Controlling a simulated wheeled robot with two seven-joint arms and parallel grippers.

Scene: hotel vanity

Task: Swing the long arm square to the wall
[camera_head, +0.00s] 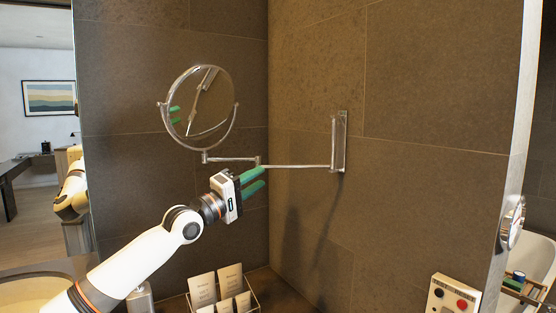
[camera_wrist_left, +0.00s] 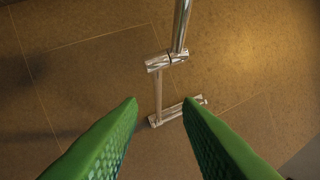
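The round vanity mirror (camera_head: 198,105) hangs upright on a two-part chrome arm. The long arm (camera_head: 300,166) runs from the wall plate (camera_head: 339,142) out to an elbow joint (camera_head: 257,161); a short link (camera_head: 230,159) goes on to the mirror. My left gripper (camera_head: 259,179), with green fingers, is just below the elbow joint. My right gripper is out of view.
A rack of cards (camera_head: 222,292) stands on the counter below the gripper. A box with red and black buttons (camera_head: 452,297) is at lower right. Dark tiled walls meet in a corner behind the arm. A large wall mirror edge lies at right.

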